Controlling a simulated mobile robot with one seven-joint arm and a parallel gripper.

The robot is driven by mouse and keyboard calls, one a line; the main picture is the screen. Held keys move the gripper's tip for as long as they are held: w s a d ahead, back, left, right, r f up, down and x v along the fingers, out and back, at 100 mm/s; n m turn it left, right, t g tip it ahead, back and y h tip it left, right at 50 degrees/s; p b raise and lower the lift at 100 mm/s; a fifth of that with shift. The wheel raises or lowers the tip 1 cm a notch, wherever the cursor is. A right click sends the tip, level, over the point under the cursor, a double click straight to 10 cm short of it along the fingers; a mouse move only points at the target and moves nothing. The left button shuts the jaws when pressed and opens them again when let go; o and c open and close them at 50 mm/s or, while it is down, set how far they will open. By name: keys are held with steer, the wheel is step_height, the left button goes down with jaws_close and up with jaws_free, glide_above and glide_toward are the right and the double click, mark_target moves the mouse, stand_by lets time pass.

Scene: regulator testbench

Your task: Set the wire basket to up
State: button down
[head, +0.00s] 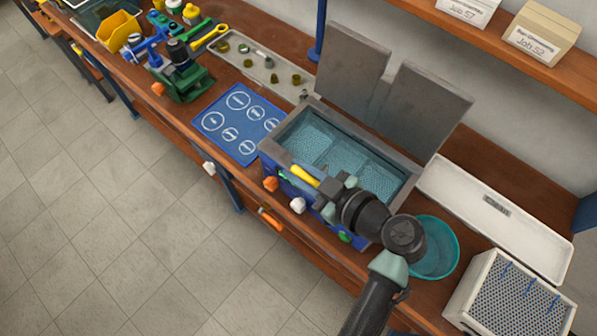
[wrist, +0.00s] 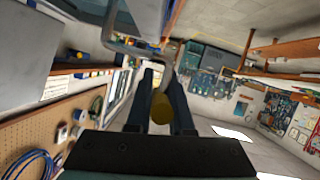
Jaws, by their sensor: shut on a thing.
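The wire basket (head: 309,141) shows as pale mesh inside the blue bath (head: 267,146), below the bath's grey rim. Blue-tinted liquid seems to cover the mesh, and part of it is hidden behind my arm. A yellow handle (head: 303,177) sticks out at the bath's front. My gripper (head: 322,187) is at this handle, in front of the rim, and is shut on it. In the wrist view the yellow handle (wrist: 160,109) lies between the two dark fingers of my gripper (wrist: 160,84). How the handle joins the basket is hidden.
Two grey lids (head: 350,75) stand open behind the bath. A teal bowl (head: 440,250) sits close to my wrist at right. A white perforated box (head: 510,297) and a long white tray (head: 495,215) are farther right. A blue mat (head: 238,124) lies left. Orange and white knobs line the front.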

step_height(320, 180, up, 5)
steer(key=shift+w+p, duration=0.1)
steer(key=shift+p, duration=0.25)
steer(key=c, duration=0.8)
jaws_free()
steer(key=shift+f, duration=0.1)
steer(key=shift+s+d, duration=0.2)
steer(key=shift+s, duration=0.05)
steer(key=b+v, duration=0.4)
steer(key=v, duration=0.8)
steer(key=shift+s+r, duration=0.2)
steer(key=shift+r, duration=0.05)
steer(key=shift+d, duration=0.15)
